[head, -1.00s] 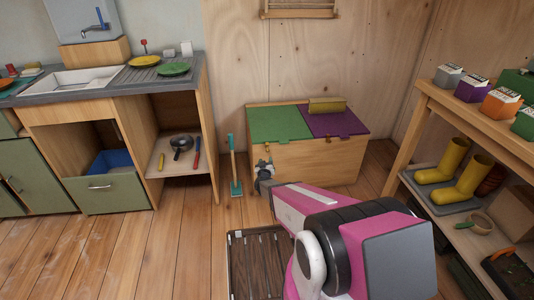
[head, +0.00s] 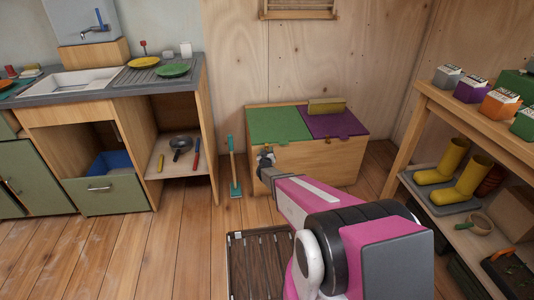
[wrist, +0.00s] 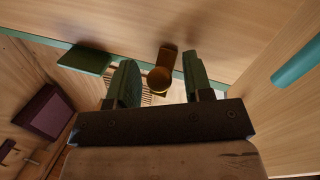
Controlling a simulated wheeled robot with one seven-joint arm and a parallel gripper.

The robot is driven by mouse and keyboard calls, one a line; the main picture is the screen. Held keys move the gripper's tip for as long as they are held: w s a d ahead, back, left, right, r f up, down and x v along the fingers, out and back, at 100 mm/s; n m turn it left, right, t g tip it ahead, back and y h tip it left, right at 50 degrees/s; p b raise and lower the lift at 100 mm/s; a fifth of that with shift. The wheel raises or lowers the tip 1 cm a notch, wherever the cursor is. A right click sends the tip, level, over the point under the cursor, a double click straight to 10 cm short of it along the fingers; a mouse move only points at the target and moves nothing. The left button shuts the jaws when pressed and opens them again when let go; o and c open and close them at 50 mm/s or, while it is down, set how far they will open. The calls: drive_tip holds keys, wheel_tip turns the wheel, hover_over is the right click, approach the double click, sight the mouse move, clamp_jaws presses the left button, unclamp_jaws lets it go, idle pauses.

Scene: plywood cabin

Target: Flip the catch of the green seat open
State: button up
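The green seat (head: 280,124) is the left lid of a low wooden bench (head: 318,162), and it lies closed. My gripper (head: 265,157) is at the bench's front left, just below the green lid's front edge, and covers the catch in the head view. In the wrist view my gripper (wrist: 160,72) is open, with two dark green fingers apart. A brass catch (wrist: 160,78) with a round end shows between the fingers. I cannot tell whether they touch it. A green tab (wrist: 85,57) juts from the edge left of the fingers.
A purple lid (head: 335,124) with a yellow-green roll (head: 326,106) lies beside the green one. A teal long-handled tool (head: 234,170) stands left of the bench. A shelf with yellow boots (head: 455,170) is at the right. A dark slatted mat (head: 260,262) lies on the floor.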

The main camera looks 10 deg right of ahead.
drive_tip(key=c, duration=0.7)
drive_tip(key=shift+w+f+m+t+h, duration=0.15)
drive_tip(key=shift+f+t, duration=0.15)
drive_tip(key=shift+t, duration=0.4)
drive_tip(key=shift+f+m+t+h, duration=0.15)
drive_tip(key=shift+f+t, duration=0.15)
drive_tip(key=shift+t, duration=0.4)
drive_tip(key=shift+f+m+t+h, duration=0.15)
drive_tip(key=shift+m+t+h, duration=0.3)
drive_tip(key=shift+t, duration=0.55)
drive_tip(key=o, duration=0.8)
drive_tip(key=shift+f, duration=0.1)
